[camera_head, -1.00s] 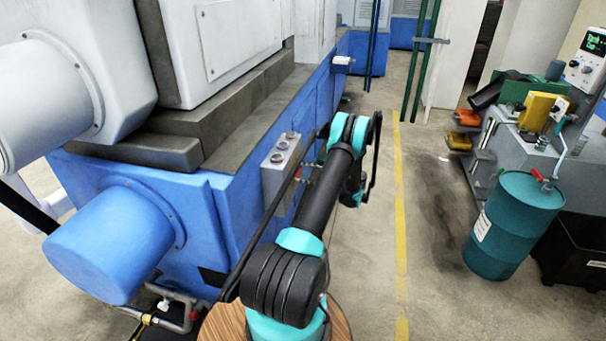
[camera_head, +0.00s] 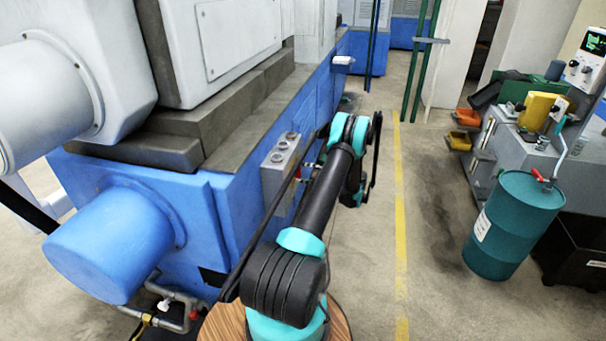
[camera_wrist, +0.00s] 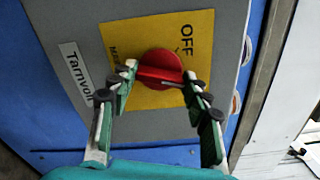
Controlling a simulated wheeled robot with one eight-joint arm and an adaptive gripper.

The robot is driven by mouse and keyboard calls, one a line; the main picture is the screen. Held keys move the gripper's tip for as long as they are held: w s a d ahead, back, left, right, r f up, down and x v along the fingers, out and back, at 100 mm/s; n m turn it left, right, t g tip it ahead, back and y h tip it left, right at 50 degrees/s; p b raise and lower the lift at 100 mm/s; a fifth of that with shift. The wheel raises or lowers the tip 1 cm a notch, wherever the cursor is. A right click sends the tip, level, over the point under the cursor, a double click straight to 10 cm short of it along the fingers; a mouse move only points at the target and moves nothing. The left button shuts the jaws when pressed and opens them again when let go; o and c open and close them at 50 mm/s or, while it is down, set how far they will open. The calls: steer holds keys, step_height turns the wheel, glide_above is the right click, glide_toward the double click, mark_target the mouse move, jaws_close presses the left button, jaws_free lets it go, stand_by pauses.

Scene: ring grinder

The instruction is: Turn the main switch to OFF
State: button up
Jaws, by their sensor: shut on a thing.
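The main switch is a round red knob (camera_wrist: 160,68) on a yellow plate (camera_wrist: 150,103) in the wrist view. The plate carries the word "OFF" at its upper right and lettering partly hidden at its left. My gripper (camera_wrist: 160,78) has its two green-and-grey fingers on either side of the knob, shut on it. The plate is fixed to a grey panel (camera_wrist: 75,22) with a white "Tarnvolt"-like label, its end hidden.
The blue grinder (camera_head: 225,200) with a grey button box (camera_head: 279,170) stands left of my arm. A teal drum (camera_head: 513,225) and a bench (camera_head: 530,152) stand at right. Floor with a yellow line (camera_head: 401,230) is clear between.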

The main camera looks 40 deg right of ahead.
steer(key=n, duration=1.2)
steer(key=shift+f+n, duration=0.1)
steer(key=shift+n, duration=0.2)
stand_by(0.4)
steer(key=o, duration=1.2)
steer(key=shift+c, duration=0.2)
steer(key=v, duration=1.2)
